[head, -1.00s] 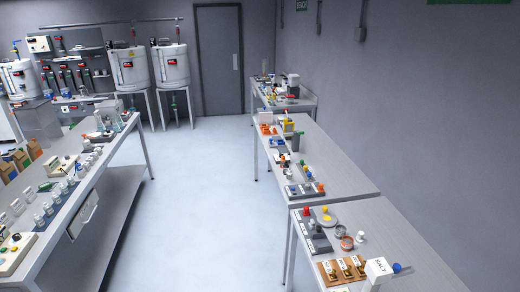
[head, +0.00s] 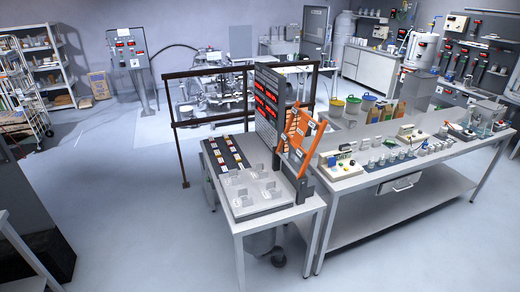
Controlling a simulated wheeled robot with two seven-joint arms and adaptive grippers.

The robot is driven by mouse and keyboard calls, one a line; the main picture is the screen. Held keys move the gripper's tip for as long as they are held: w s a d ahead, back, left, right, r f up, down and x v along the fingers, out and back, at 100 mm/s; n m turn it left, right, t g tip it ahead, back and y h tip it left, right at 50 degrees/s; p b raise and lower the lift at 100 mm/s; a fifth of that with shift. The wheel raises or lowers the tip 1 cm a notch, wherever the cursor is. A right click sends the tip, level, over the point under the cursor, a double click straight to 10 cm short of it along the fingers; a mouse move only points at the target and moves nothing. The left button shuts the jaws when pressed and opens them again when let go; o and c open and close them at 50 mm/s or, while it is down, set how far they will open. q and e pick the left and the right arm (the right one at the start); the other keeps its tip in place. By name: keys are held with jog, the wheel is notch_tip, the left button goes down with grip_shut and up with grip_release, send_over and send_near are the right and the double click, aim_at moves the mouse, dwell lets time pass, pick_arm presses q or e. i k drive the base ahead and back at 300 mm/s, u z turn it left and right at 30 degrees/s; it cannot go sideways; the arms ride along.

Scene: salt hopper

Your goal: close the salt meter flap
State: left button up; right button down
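The salt meter and its flap do not show in the head view now. Neither of my grippers is in view, so I cannot see what they hold or how they stand.
A grey bench (head: 283,207) with a dark display panel (head: 266,105) and an orange frame (head: 299,130) stands in the middle. A long bench (head: 345,187) with bottles runs right. A rail (head: 180,153) stands behind; shelves (head: 62,100) are at left. Floor (head: 130,220) is clear at left centre.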

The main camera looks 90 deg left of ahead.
aim_at(333, 161)
jog(key=u, duration=2.15)
